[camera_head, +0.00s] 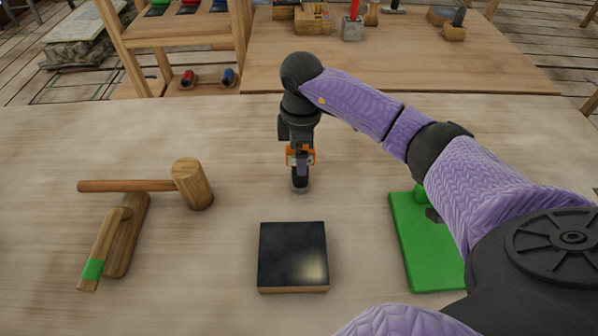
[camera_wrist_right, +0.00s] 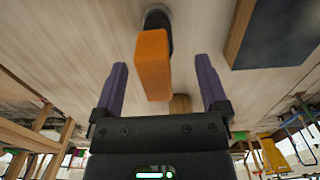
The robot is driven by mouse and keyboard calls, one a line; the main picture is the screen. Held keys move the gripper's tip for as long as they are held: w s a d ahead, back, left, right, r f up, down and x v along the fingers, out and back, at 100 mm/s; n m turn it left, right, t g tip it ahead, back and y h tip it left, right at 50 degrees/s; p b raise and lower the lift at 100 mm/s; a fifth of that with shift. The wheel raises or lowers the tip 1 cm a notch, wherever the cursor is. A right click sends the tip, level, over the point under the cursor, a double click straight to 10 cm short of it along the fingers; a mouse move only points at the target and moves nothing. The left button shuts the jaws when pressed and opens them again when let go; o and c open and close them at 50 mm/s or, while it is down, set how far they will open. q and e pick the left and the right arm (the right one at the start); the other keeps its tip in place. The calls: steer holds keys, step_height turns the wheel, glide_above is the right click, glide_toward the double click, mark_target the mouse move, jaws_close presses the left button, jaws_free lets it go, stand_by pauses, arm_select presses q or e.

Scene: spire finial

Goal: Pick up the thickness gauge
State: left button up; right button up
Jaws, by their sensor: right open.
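The thickness gauge appears to be the upright orange piece (camera_head: 291,154) with a dark round base, standing on the table in the middle of the head view. In the right wrist view it shows as an orange block (camera_wrist_right: 152,62) on a dark cylinder. My right gripper (camera_head: 301,166) is right at it and hides part of it in the head view. In the wrist view its two purple fingers are spread, one on each side of the orange block, with a visible gap on both sides. My left gripper is not in view.
A black-topped square block (camera_head: 293,254) lies in front of the gauge. A wooden mallet (camera_head: 192,184) and a wooden tool with a green band (camera_head: 94,266) lie at left. A green board (camera_head: 420,245) lies at right, partly behind my arm. A second table (camera_head: 420,65) stands behind.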

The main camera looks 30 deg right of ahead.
mark_target(300, 185)
steer(key=f, duration=0.2)
steer(key=f+b, duration=0.1)
steer(key=shift+w+f, duration=0.2)
steer(key=shift+f, duration=0.2)
steer(key=shift+r, duration=0.1)
jaws_close()
